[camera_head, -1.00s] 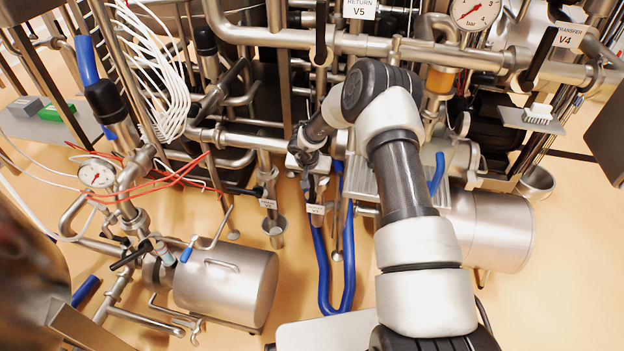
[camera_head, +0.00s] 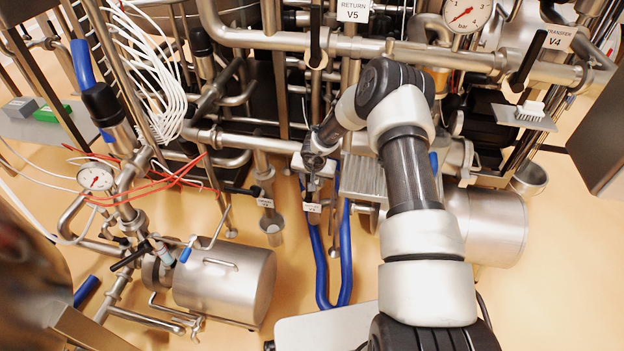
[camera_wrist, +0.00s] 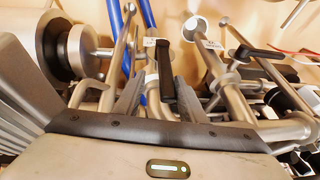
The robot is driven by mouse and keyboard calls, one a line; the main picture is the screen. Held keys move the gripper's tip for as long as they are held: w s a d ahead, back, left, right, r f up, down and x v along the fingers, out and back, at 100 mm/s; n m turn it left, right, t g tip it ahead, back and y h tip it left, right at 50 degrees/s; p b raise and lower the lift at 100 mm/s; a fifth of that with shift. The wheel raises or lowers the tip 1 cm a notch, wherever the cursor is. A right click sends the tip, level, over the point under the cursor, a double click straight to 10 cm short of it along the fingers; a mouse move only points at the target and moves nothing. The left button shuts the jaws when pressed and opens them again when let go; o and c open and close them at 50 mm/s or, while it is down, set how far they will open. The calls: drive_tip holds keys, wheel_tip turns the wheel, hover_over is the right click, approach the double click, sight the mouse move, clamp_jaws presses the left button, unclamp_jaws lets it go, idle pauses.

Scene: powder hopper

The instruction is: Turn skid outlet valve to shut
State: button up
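Two small valves with white tags hang low in the middle of the head view, a left one (camera_head: 265,202) and a right one (camera_head: 312,207). The tag print is too small to read, so I cannot tell which is the skid outlet valve. My gripper (camera_wrist: 158,100) points down over the right one in the head view, where its fingers are hard to make out. In the wrist view its two fingers stand apart, with a black lever handle (camera_wrist: 167,72) between them, nearer the right finger. Contact cannot be told. A second black lever (camera_wrist: 258,52) lies to the right.
Blue hoses (camera_head: 320,265) hang beside the right tagged valve. A steel cylinder (camera_head: 225,285) and a pressure gauge (camera_head: 95,178) are at left. Horizontal pipes (camera_head: 350,45) cross above, with the V5 tag (camera_head: 353,10) and V4 tag (camera_head: 560,40). Tan floor is open at lower right.

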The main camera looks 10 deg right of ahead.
drive_tip(key=shift+d+r, duration=0.1)
drive_tip(key=p+v, duration=0.5)
drive_tip(key=v, duration=1.2)
drive_tip(key=shift+p, duration=0.4)
drive_tip(key=shift+r, duration=0.15)
